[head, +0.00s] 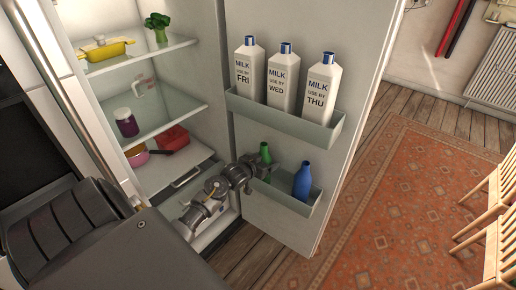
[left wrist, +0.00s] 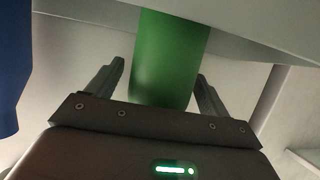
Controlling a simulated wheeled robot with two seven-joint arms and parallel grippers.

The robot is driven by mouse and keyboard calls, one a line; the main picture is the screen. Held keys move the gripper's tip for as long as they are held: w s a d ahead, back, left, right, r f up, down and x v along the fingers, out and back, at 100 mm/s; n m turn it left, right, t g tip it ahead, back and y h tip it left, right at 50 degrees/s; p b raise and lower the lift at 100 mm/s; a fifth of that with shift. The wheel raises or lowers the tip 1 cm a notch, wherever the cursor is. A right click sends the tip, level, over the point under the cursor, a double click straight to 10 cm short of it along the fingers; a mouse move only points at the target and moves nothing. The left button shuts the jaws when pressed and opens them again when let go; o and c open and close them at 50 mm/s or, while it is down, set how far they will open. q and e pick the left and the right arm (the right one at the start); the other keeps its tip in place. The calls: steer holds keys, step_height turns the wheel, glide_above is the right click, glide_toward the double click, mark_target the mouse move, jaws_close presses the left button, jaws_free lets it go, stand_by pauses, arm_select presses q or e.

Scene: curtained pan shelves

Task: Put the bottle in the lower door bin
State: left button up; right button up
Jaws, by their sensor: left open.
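A green bottle (head: 265,151) stands at the lower door bin (head: 309,208) of the open fridge door, left of a blue bottle (head: 302,182) in that bin. My left gripper (head: 271,167) is at the green bottle, partly in front of it, hiding its lower part in the head view. In the left wrist view the green bottle (left wrist: 168,60) shows between the two spread fingers of my left gripper (left wrist: 160,82), with a gap on each side. The blue bottle (left wrist: 12,70) is at the left edge there. My right gripper is not in view.
The upper door bin (head: 285,116) holds several white milk bottles above my left arm. Fridge shelves at left hold a yellow dish (head: 105,48), a dark jar (head: 126,122) and a red container (head: 172,138). Wooden chairs (head: 490,220) stand at right on a rug.

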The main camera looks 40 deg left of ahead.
arm_select(q)
steer(key=v, duration=1)
steer(key=shift+w, duration=0.15)
jaws_close()
stand_by(0.4)
stand_by(0.9)
steer(key=s+d+f+g, duration=0.2)
steer(key=s+f, duration=0.2)
steer(key=f, duration=0.6)
steer(key=s+d+f+g+h, duration=0.15)
steer(key=s+f, duration=0.35)
steer(key=f, duration=0.5)
steer(key=s+d+f+g+y, duration=0.1)
steer(key=s+d+f+g, duration=0.25)
steer(key=f, duration=0.75)
steer(key=s+d+f+m+g, duration=0.1)
steer(key=s+d+f, duration=0.2)
steer(key=s, duration=0.7)
steer(key=s+d+f+m+g, duration=0.1)
steer(key=s+d+f+g, duration=0.1)
steer(key=s+f, duration=0.6)
steer(key=s+d+f+m+g, duration=0.2)
steer(key=s+d+f, duration=0.2)
steer(key=s, duration=0.9)
steer(key=shift+s+f+h, duration=0.4)
steer(key=shift+f+h, duration=0.05)
steer(key=shift+f, duration=0.45)
